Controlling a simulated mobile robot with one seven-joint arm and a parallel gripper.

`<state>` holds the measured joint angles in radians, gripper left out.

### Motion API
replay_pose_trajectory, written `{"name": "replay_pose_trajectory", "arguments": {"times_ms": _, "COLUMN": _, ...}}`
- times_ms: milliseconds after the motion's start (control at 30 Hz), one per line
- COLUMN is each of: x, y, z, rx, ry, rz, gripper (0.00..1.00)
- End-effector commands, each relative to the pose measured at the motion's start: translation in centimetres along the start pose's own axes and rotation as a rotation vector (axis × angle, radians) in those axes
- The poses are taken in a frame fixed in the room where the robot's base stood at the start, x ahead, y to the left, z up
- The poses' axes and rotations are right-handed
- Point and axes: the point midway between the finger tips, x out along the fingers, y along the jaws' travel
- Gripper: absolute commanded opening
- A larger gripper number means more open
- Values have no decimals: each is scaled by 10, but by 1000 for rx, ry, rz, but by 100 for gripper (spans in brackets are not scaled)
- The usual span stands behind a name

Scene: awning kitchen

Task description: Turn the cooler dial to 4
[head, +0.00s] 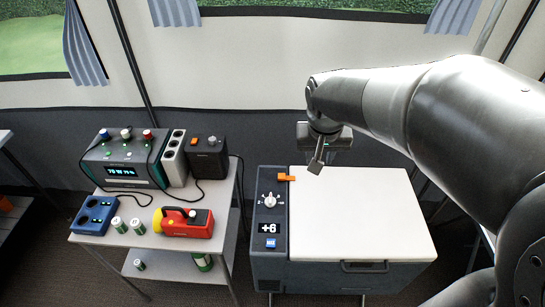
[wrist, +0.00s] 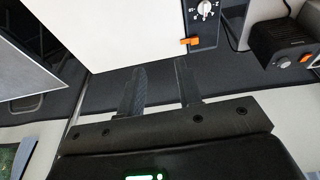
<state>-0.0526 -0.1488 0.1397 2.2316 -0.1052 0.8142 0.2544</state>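The cooler (head: 340,225) is a grey box with a white lid, standing right of the small table. Its dial (head: 270,200) is a pale knob on the dark panel along the left side, with marks around it too small to read here. My gripper (head: 318,162) is above the back edge of the lid, to the right of and behind the dial, touching nothing that I can see. Its two fingers (wrist: 160,80) are apart and empty.
An orange latch (head: 287,178) sits at the panel's back end. The table (head: 150,240) at left holds a power station (head: 123,165), a dark box (head: 208,160), a red-yellow lamp (head: 185,222), a blue charger (head: 94,215) and batteries. The cooler lid is clear.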

Motion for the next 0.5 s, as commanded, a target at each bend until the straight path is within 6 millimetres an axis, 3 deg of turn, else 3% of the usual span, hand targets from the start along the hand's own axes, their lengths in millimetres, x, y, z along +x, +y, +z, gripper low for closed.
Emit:
{"name": "replay_pose_trajectory", "arguments": {"times_ms": 200, "x": 57, "y": -36, "z": -30, "rx": -11, "ry": -82, "rz": -6, "gripper": 32}}
{"name": "replay_pose_trajectory", "arguments": {"times_ms": 500, "x": 145, "y": -90, "z": -51, "rx": -11, "ry": -187, "rz": -27, "gripper": 32}}
